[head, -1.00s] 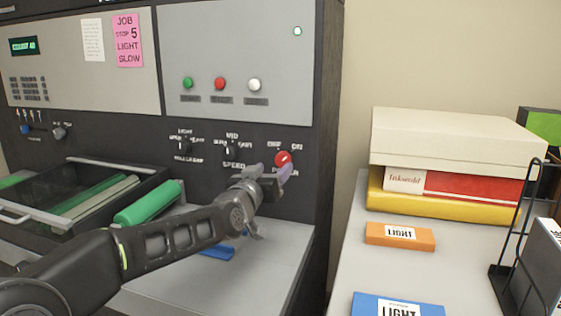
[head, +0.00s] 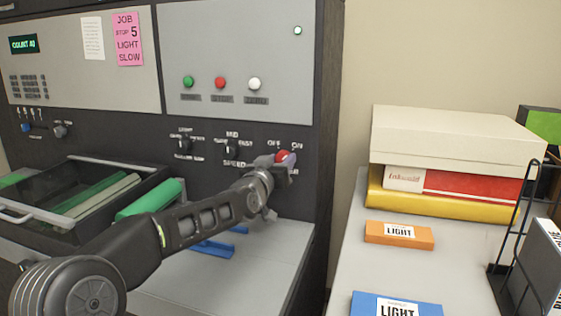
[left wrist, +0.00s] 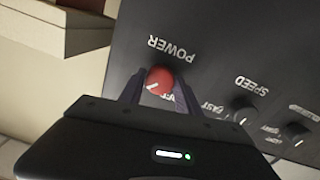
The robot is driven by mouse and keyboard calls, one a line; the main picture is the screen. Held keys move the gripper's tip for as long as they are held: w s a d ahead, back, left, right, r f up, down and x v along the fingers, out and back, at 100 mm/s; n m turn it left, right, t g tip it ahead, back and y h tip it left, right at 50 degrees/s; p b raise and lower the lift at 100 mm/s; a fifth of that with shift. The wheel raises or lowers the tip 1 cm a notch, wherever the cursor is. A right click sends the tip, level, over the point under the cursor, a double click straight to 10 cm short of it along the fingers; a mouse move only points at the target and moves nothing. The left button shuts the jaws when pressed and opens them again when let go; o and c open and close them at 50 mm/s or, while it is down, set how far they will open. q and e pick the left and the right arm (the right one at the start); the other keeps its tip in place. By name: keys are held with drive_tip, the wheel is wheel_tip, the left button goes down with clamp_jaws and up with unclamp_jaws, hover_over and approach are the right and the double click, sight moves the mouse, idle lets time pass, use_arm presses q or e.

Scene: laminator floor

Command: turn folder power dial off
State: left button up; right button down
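The power dial (head: 282,156) is a red round knob at the lower right of the dark machine panel. In the left wrist view the dial (left wrist: 159,80) appears upside down, its white mark pointing to the lower left, on the side away from the OFF lettering. My left gripper (head: 276,161) is at the dial, one finger on each side of it. In the left wrist view the fingers (left wrist: 160,86) flank the knob closely; whether they press on it is unclear. My right gripper is not in view.
A speed dial (head: 231,150) and another black dial (head: 184,145) sit left of the power dial. Green, red and white buttons (head: 220,83) are above. A tray (head: 75,200) and green roller (head: 150,199) lie left. Boxes (head: 455,140) stand on the right-hand table.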

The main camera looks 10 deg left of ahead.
use_arm(q)
clamp_jaws()
idle(0.3)
drive_tip(key=n+b, duration=0.3)
drive_tip(key=shift+f, duration=0.15)
drive_tip(key=n+b, duration=0.2)
drive_tip(key=n, duration=0.1)
drive_tip(key=shift+n, duration=0.4)
drive_tip(key=n+b, duration=0.2)
drive_tip(key=n, duration=0.3)
drive_tip(key=shift+n+b, duration=0.3)
drive_tip(key=n+b, duration=0.1)
drive_tip(key=n, duration=0.5)
drive_tip(key=shift+y, duration=0.3)
